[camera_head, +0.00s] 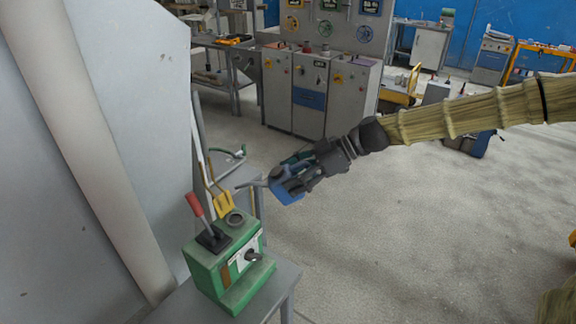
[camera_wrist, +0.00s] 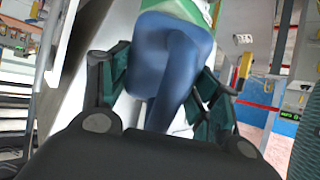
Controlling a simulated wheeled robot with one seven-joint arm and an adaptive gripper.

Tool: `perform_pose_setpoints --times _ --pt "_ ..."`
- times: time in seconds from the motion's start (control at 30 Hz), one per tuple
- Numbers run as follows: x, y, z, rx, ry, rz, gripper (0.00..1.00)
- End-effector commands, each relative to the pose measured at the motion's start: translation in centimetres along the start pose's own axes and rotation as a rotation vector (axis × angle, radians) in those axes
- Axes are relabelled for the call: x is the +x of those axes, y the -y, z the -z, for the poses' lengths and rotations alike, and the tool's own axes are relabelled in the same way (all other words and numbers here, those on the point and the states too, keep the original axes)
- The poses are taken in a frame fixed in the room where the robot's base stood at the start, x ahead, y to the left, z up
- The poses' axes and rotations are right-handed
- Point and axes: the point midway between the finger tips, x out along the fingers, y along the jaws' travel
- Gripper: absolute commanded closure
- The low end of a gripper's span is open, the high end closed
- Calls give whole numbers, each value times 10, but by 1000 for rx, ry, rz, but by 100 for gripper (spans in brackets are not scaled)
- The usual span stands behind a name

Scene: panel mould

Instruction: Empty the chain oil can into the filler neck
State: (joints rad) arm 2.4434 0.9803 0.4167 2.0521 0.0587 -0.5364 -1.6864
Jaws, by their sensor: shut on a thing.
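The chain oil can (camera_head: 287,187) is blue with a thin grey spout that points left. My gripper (camera_head: 293,172) is shut on it and holds it in the air, to the right of and above the green machine. In the wrist view the blue can (camera_wrist: 172,60) sits between the two green-and-black fingers of my gripper (camera_wrist: 160,85). The filler neck (camera_head: 235,218) is a dark round opening on top of the green machine (camera_head: 230,265). The spout tip is apart from the neck, above it and close by. I cannot see any oil.
A red-handled lever (camera_head: 196,206) and a yellow bracket (camera_head: 222,200) stand close to the neck. The machine rests on a grey table (camera_head: 285,282). A large grey panel (camera_head: 130,110) stands on the left. The floor (camera_head: 360,240) at right is open.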

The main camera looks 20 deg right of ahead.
Motion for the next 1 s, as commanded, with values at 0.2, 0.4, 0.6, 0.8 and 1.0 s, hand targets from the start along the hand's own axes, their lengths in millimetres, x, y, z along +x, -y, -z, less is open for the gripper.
perform_pose_setpoints --times 0.2,0.4,0.6,0.8,1.0 --pt "8 -2 -8 1 -45 3 76" --pt "12 -2 -17 2 -114 -1 76" --pt "15 -1 -22 3 -167 -1 76" --pt "18 -2 -28 2 -221 -4 76" --pt "23 -1 -33 1 -271 -1 76"
